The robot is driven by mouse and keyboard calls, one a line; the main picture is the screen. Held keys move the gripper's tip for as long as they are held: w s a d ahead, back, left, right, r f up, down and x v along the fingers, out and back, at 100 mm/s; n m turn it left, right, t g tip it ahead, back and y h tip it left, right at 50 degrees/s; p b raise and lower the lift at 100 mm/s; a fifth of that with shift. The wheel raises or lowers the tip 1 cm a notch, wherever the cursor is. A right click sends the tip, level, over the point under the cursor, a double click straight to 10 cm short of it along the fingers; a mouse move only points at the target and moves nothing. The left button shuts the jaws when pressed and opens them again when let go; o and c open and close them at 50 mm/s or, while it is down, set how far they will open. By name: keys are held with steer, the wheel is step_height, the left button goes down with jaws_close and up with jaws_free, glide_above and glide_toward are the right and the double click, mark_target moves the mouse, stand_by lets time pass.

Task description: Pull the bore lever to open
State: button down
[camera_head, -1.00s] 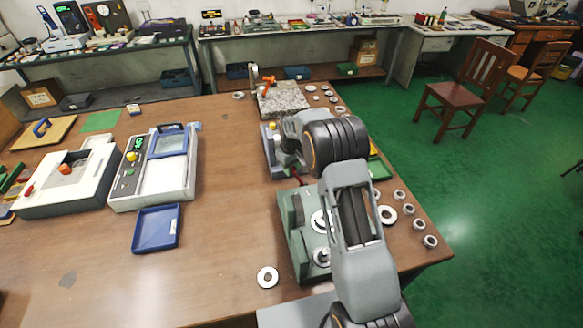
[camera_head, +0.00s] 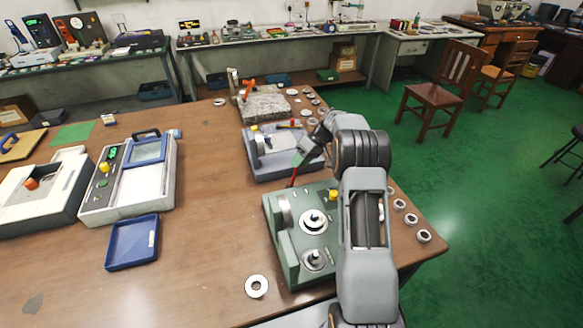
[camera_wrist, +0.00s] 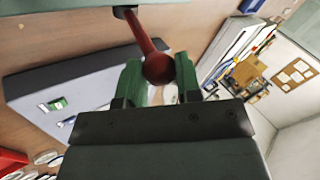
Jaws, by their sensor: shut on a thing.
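The bore lever is a thin red rod (camera_head: 293,176) rising at the back of the green fixture (camera_head: 300,262). In the wrist view the lever's dark red ball knob (camera_wrist: 158,68) sits between the two green fingers of my gripper (camera_wrist: 158,78), and its rod runs up to a black mount on a green edge. My gripper (camera_head: 299,159) is shut on the knob. In the head view the knob is hidden by the fingers. The fixture has round metal hubs on top and a yellow knob (camera_head: 334,195); my arm covers its right side.
A grey-blue fixture (camera_head: 262,170) stands just behind the lever. A granite block (camera_head: 265,107) is farther back. Metal rings (camera_head: 411,219) lie along the right table edge, and one ring (camera_head: 257,286) lies in front. The table between the blue tray (camera_head: 133,242) and green fixture is clear.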

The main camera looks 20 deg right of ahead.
steer(key=shift+d+f+y+b, duration=0.3)
steer(key=shift+d+b, duration=0.1)
steer(key=shift+d, duration=0.25)
steer(key=shift+d+f+y+b, duration=0.2)
steer(key=shift+d+f+b, duration=0.15)
steer(key=shift+d, duration=0.3)
steer(key=c, duration=0.8)
jaws_free()
steer(key=shift+d, duration=0.1)
steer(key=shift+r, duration=0.1)
steer(key=v, duration=1.3)
steer(key=shift+d+r, duration=0.15)
steer(key=shift+r, duration=0.1)
